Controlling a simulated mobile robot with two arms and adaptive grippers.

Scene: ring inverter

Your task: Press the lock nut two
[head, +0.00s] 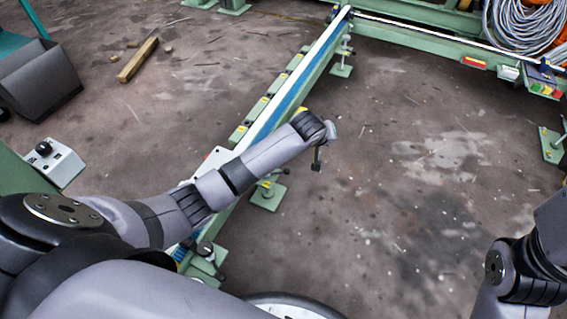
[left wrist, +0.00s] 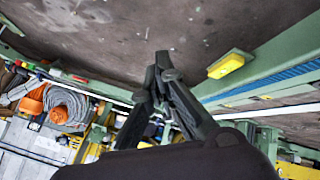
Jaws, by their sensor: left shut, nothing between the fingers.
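My left arm reaches in from the left in the head view, across the long green rail with a blue and white top (head: 285,100). My left gripper (head: 318,160) hangs past the rail's right side above the floor, pointing down. In the left wrist view its dark fingers (left wrist: 164,62) meet at the tips, shut and empty. Green support feet with upright bolts stand along the rail, one just left of the gripper (head: 268,194) and one farther back (head: 342,68). I cannot tell which part is lock nut two. My right arm shows at the lower right; its gripper is out of view.
A yellow block on a green bracket (left wrist: 228,66) shows beside the rail in the left wrist view. A grey control box (head: 54,163) stands at the left. Coiled hoses (head: 525,30) lie at the upper right. The floor right of the rail is mostly clear.

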